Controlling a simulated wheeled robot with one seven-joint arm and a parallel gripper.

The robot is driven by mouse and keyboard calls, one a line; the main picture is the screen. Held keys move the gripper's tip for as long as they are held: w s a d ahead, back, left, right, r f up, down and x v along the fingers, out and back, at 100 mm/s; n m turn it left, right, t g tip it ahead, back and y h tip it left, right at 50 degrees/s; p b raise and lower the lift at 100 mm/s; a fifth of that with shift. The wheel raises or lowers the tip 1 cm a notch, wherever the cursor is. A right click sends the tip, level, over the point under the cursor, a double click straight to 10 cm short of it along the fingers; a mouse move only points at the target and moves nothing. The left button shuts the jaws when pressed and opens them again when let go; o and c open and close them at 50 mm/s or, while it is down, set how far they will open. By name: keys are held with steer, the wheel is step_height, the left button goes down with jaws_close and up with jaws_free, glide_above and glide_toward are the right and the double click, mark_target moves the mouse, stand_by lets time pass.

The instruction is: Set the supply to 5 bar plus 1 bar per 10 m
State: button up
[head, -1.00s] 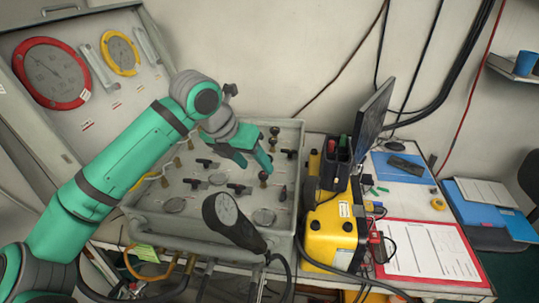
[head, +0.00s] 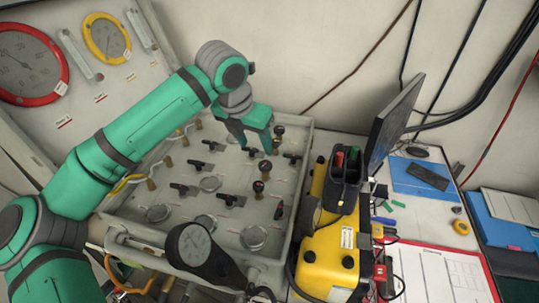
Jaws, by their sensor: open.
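The diver air panel (head: 145,195) is a grey tray-like console with black lever handles, round dials and brass-stemmed black knobs. My gripper (head: 257,150) is open, pointing down over its back right part. A rear knob (head: 278,131) stands just right of the fingers; I cannot tell whether they touch it. Two more knobs, one at mid-depth (head: 265,166) and one nearer (head: 258,187), stand in front of the gripper. A red-rimmed gauge (head: 28,62) and a yellow-rimmed gauge (head: 106,38) are on the upright lid. Their readings are too small to tell.
A black round gauge (head: 196,247) rises at the panel's front edge. A yellow case (head: 333,240) with a black pen holder (head: 339,180) stands close on the right. Hoses hang at the front.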

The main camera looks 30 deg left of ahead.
mark_target(265, 164)
steer(key=x, duration=0.6)
steer(key=d+x, duration=0.1)
steer(key=x, duration=0.2)
steer(key=shift+s, duration=0.25)
steer(key=shift+w+a+f, duration=0.2)
steer(key=shift+w+f, duration=0.15)
steer(key=shift+f, duration=0.3)
steer(key=shift+c, duration=0.4)
steer(key=c, duration=1)
